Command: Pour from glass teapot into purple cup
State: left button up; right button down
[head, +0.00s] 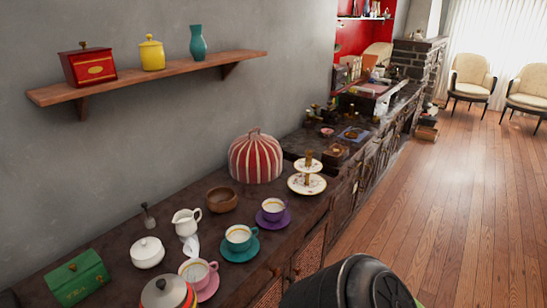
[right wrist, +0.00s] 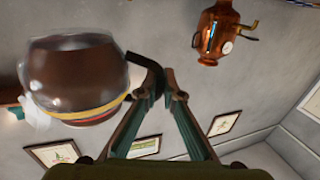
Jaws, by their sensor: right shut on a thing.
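The purple cup (head: 273,206) stands upright on a purple saucer (head: 287,219) on the dark sideboard in the head view. Its inside looks pale. The glass teapot (right wrist: 75,70) is at the left of the right wrist view, with dark liquid and a yellow and red band. My right gripper (right wrist: 160,82) is shut on its dark handle (right wrist: 146,65). The teapot and right fingers do not show in the head view, where only a dark part of my arm enters at the bottom. My left gripper is not in view.
A teal cup (head: 238,236), a pink cup (head: 196,270), a white jug (head: 186,222), a white sugar bowl (head: 147,252), a green box (head: 76,278) and a lidded pot (head: 167,293) crowd the sideboard. A striped cosy (head: 256,157) and tiered stand (head: 307,183) are behind the purple cup.

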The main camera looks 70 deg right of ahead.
aim_at(272, 210)
jog(key=z, duration=1.7)
jog(key=i+l+u, duration=0.2)
jog(key=l, duration=1.55)
jog(key=k+u, duration=0.1)
jog(key=u, duration=1.3)
jog(key=i+l, duration=0.1)
jog(key=l, duration=0.2)
